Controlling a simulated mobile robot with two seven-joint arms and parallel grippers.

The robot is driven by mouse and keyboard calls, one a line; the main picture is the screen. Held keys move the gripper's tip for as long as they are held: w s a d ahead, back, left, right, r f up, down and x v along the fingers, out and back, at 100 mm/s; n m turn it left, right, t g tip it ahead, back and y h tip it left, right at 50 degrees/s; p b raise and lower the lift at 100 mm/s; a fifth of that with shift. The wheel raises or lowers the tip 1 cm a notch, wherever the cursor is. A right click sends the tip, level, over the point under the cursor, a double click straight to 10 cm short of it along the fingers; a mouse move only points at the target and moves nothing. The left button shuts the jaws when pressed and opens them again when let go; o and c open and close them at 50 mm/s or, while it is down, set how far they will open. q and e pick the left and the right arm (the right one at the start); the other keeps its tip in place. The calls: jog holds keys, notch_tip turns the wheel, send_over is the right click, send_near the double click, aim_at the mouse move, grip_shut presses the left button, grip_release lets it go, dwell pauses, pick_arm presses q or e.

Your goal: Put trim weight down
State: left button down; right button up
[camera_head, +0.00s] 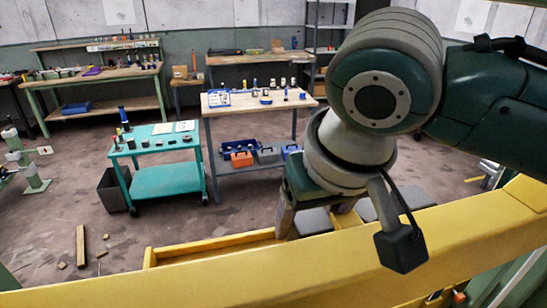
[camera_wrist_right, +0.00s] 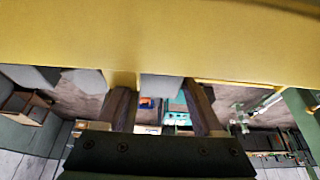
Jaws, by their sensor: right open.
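The trim weights look like dark grey blocks in a yellow trough on the yellow beam. In the head view one trim weight (camera_head: 314,222) shows between the fingers of my right gripper (camera_head: 315,214). Another grey block (camera_head: 367,210) lies to the right of it. In the right wrist view my right gripper (camera_wrist_right: 162,105) has its two fingers wide apart, with a grey block (camera_wrist_right: 161,88) beyond and between them. Other grey blocks (camera_wrist_right: 86,80) sit to its left. Whether the fingers touch the weight cannot be told. My left gripper is not in view.
The yellow beam (camera_head: 230,283) crosses the foreground, with the trough's wall (camera_head: 210,244) behind it. Beyond stand a teal cart (camera_head: 165,180) and a wooden-topped workbench (camera_head: 235,104) with small items. A wooden bar (camera_head: 81,246) lies on the floor at left.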

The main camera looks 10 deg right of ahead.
jog(key=v, duration=1)
jog(key=shift+b, duration=0.45)
